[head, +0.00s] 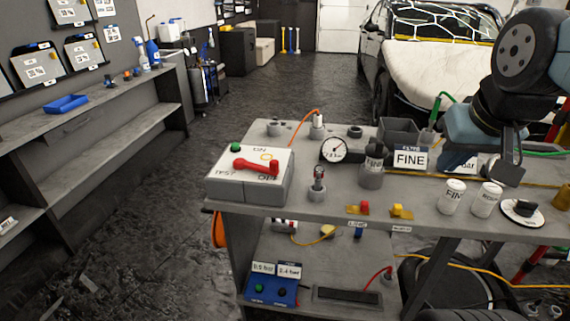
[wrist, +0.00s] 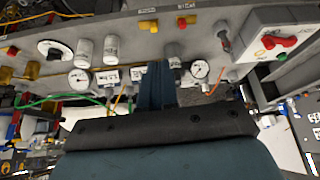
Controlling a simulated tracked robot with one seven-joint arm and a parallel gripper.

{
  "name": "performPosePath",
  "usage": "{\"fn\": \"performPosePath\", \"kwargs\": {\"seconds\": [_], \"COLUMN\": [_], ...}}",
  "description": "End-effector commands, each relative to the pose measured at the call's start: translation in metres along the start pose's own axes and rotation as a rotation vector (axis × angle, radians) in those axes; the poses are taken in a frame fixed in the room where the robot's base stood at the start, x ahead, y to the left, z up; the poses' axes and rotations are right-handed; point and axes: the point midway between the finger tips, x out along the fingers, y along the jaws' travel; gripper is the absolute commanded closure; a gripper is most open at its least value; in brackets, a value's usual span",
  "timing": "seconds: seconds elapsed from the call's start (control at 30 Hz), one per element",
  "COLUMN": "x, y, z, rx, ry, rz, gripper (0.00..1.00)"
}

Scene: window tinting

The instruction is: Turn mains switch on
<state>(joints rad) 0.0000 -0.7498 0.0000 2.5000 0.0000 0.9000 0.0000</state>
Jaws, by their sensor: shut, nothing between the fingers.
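The mains switch (head: 237,187) is a grey box with a pale sloping face on the left end of the bench. Its face has ON, TEST and OFF labels. Its red lever (head: 257,166) lies across the face with its free end near OFF. The switch also shows at the upper right of the wrist view (wrist: 246,22), with the red lever (wrist: 278,42) visible. My gripper (head: 456,162) is above the right part of the bench, well to the right of the switch. Its fingers (wrist: 156,68) are together and empty in the wrist view.
A dial gauge (head: 333,149), an upright fitting (head: 317,185), a dark cylinder (head: 371,167) and the FINE sign (head: 409,159) stand between the switch and my gripper. White canisters (head: 453,196) stand near the front edge.

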Motion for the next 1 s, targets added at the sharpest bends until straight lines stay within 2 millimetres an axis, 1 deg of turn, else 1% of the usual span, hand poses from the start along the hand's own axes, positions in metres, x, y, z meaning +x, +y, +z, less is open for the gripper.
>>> {"fn": "performPosePath", "kwargs": {"seconds": [0.4,0.53,0.57,0.6,0.67,0.87,1.0], "x": [0.0,0.008,0.011,0.016,0.024,0.054,0.073], "y": [0.0,-0.003,-0.005,0.004,0.003,-0.013,-0.028], "z": [0.0,-0.001,-0.001,-0.001,-0.002,-0.005,-0.011], "rx": [-0.006,-0.066,-0.092,-0.134,-0.213,-0.533,-0.767], "ry": [-0.004,-0.05,-0.069,-0.099,-0.154,-0.344,-0.457], "rz": [0.001,0.013,0.017,0.027,0.045,0.137,0.217], "gripper": [1.0,1.0,1.0,1.0,1.0,1.0,1.0]}}
